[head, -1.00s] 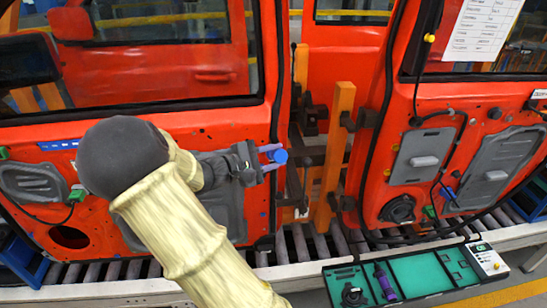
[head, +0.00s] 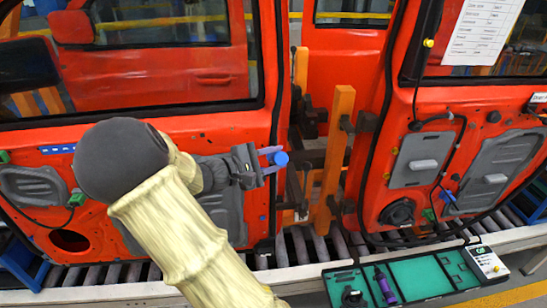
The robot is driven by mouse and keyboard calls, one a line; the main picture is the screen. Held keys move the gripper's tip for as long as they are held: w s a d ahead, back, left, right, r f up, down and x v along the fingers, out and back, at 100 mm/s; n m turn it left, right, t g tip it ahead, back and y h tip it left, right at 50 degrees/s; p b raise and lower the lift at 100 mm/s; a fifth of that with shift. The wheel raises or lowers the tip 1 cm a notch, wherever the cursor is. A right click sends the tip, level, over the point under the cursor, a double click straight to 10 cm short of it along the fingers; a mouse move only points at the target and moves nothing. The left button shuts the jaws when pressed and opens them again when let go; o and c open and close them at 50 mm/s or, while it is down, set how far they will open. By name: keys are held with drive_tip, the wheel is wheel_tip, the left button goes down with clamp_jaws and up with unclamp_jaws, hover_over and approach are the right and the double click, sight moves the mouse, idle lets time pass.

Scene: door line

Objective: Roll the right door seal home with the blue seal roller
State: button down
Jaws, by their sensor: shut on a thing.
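My gripper (head: 271,162) is in the middle of the head view, at the right edge of the left orange door (head: 200,130). Its purple-blue fingers are shut on the blue seal roller (head: 281,158), whose round blue end shows at the fingertips. The roller is left of the right orange door (head: 400,130) and apart from it, with a gap and an upright post between. The right door's black seal (head: 372,130) runs along its left edge and curves along the bottom. I cannot tell from here where the seal stands off the door.
An orange post (head: 337,150) with dark clamps stands between the doors. A green-lined tray (head: 415,280) with a purple tool (head: 384,284) sits at the lower right, beside a small control box (head: 487,262). A roller conveyor (head: 300,245) runs beneath the doors.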

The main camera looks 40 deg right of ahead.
drive_tip(key=s+a, duration=0.3)
drive_tip(key=s, duration=0.2)
drive_tip(key=shift+s+a, duration=0.15)
drive_tip(key=shift+s, duration=0.05)
idle(0.5)
drive_tip(key=s+a+p, duration=0.1)
drive_tip(key=s+a, duration=0.3)
drive_tip(key=s, duration=0.3)
idle(0.4)
drive_tip(key=shift+w+a, duration=0.1)
drive_tip(key=shift+w, duration=0.05)
